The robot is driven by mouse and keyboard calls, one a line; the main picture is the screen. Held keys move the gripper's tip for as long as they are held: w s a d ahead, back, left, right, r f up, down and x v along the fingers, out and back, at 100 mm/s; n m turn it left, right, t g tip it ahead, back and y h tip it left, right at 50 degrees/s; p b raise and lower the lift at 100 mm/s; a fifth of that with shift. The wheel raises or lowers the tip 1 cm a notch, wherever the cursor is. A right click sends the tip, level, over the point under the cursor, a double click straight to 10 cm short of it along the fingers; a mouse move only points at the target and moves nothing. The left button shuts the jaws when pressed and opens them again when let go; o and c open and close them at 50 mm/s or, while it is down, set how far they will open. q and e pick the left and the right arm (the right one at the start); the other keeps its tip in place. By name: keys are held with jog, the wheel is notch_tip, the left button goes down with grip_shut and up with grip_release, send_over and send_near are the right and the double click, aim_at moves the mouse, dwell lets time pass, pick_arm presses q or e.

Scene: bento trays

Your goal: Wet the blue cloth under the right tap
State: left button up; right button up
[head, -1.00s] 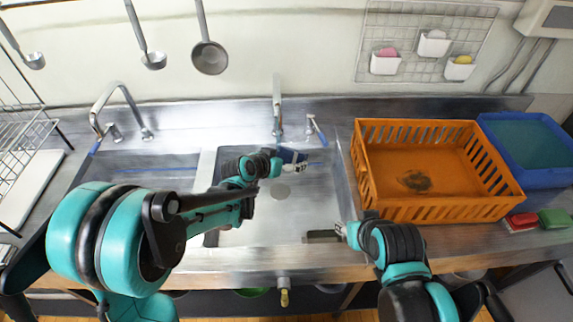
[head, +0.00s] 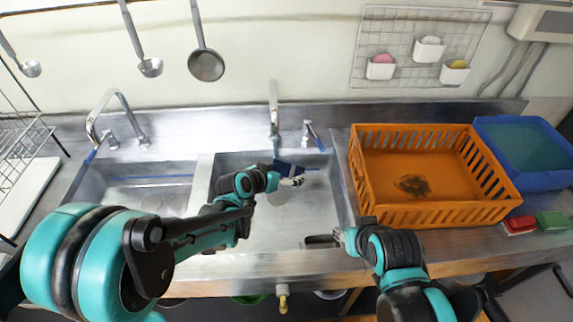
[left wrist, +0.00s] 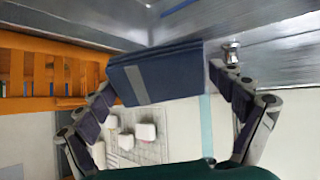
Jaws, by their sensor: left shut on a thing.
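The folded dark blue cloth (head: 292,166) is in my left gripper (head: 291,182), over the right sink basin. In the left wrist view the cloth (left wrist: 155,75) shows as a flat blue pad with a grey stripe, between the fingers of the shut gripper (left wrist: 165,82). The right tap (head: 274,105) stands behind the basin, with its spout close to the cloth; I cannot tell whether the cloth is directly beneath it. No clear water stream shows. My right gripper (head: 335,238) is low over the front right edge of the sink; its finger opening is unclear.
An orange crate (head: 435,213) stands right of the sink, with a blue bin (head: 540,180) behind it. Red (head: 520,225) and green (head: 553,221) sponges lie beside the crate. The left tap (head: 105,110) serves the other basin. A lever handle (head: 311,133) stands right of the right tap.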

pick_arm(q)
jog(key=shift+s+a, duration=0.1)
jog(key=shift+s, duration=2.35)
jog(key=s+r+p, duration=0.3)
jog(key=s+r, duration=0.1)
jog(key=s, duration=0.1)
jog(key=shift+a+p, duration=0.15)
jog(key=shift+p, duration=0.15)
